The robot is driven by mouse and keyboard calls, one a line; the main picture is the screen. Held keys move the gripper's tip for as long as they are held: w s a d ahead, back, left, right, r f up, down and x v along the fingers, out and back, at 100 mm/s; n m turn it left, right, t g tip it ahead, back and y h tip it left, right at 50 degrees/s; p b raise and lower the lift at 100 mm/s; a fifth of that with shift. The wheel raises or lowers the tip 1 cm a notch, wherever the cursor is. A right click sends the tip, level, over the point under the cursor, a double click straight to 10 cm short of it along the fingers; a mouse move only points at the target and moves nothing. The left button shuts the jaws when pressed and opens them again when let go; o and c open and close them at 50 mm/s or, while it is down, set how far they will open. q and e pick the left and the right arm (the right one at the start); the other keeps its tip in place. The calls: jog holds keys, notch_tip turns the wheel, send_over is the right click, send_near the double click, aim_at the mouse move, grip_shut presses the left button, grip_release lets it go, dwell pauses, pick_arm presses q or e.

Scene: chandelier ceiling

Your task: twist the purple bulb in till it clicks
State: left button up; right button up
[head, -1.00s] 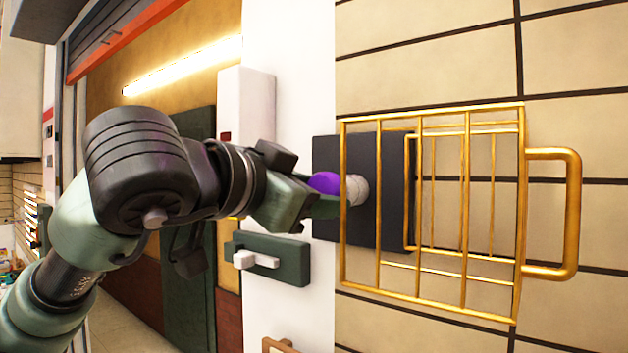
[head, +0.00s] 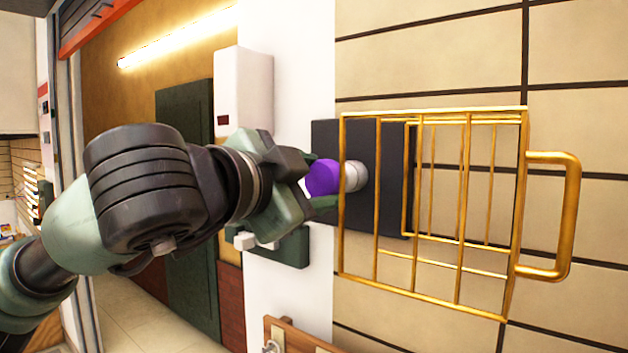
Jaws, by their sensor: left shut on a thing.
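The purple bulb (head: 323,177) is at the end of my left gripper (head: 318,188), which is shut on it. The bulb meets a pale round socket (head: 355,176) on a dark square plate (head: 390,222) on the wall. I cannot tell how deep the bulb sits in the socket. A gold wire cage (head: 459,210) with a handle stands out to the right, in front of part of the plate. My right gripper is not in view.
A white box (head: 243,90) and a dark green panel with a white lever (head: 245,241) are on the wall by my left arm. A wooden piece (head: 296,338) shows at the bottom. Tiled wall lies to the right.

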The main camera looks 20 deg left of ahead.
pick_arm(q)
jog(key=o, duration=2)
jog(key=shift+a+f+b+v, duration=0.1)
jog(key=shift+a+b+v, duration=0.05)
jog(key=shift+v, duration=1.1)
jog(key=shift+a+f+b+v, duration=0.1)
jog(key=shift+a+b+v, duration=0.05)
jog(key=shift+v, duration=1.1)
jog(key=shift+a+f+b+v, duration=0.1)
jog(key=shift+b+v, duration=0.05)
jog(key=shift+v, duration=1.1)
jog(key=shift+w, duration=0.15)
